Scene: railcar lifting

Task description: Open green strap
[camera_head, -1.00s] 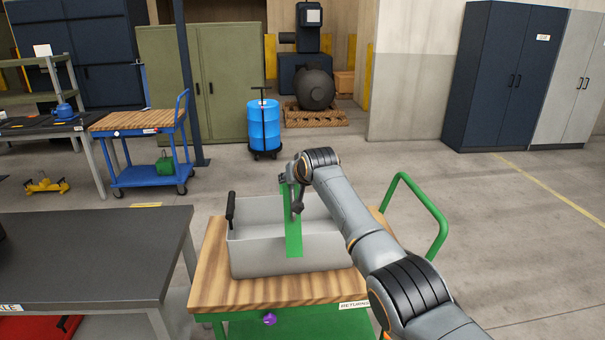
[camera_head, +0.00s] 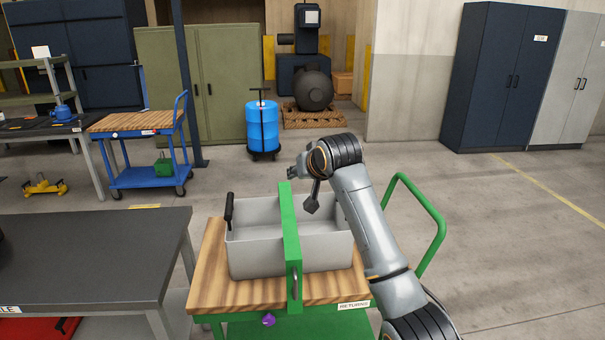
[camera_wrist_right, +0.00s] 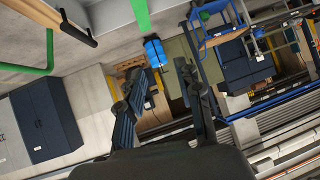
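The green strap (camera_head: 291,235) spans the middle of a grey open bin (camera_head: 258,262) as a straight, raised band. A small metal loop sits at its near end, which hangs past the bin's front wall. My right gripper (camera_head: 292,173) is above the strap's far end, apart from the strap as far as I can tell. In the right wrist view its two fingers (camera_wrist_right: 166,74) are spread with nothing between them. My left gripper is not in view.
The bin stands on a wooden-topped green cart (camera_head: 215,285) with a green handle (camera_head: 428,215) at its right. A dark table (camera_head: 90,255) stands at left. A blue drum (camera_head: 263,125) and a blue cart (camera_head: 150,175) are behind. Open floor lies around.

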